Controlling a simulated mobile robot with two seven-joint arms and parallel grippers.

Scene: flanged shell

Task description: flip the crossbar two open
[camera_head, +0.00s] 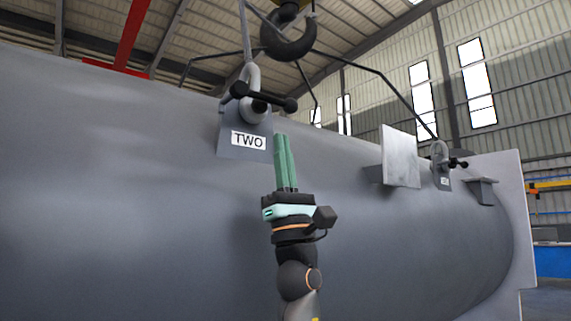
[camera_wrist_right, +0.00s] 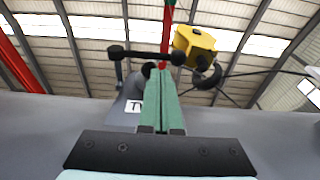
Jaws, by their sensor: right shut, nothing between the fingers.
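The crossbar (camera_head: 271,99) is a black bar with knobbed ends on the grey shackle (camera_head: 251,78) above the plate marked TWO (camera_head: 229,146). It slopes slightly down to the right. In the right wrist view the crossbar (camera_wrist_right: 140,54) spans above the fingertips, and part of the TWO label (camera_wrist_right: 132,106) shows left of the fingers. My right gripper (camera_head: 281,138) points up, its green fingers together and empty, just below the bar's right end and beside the plate. It also shows in the right wrist view (camera_wrist_right: 160,73). I see a gap between fingertips and bar. My left gripper is not in view.
The large grey shell (camera_head: 120,190) fills the space behind my arm. A black hook (camera_head: 288,45) with sling cables hangs above. A pale plate (camera_head: 400,157) and another lug with a shackle (camera_head: 441,165) stand to the right.

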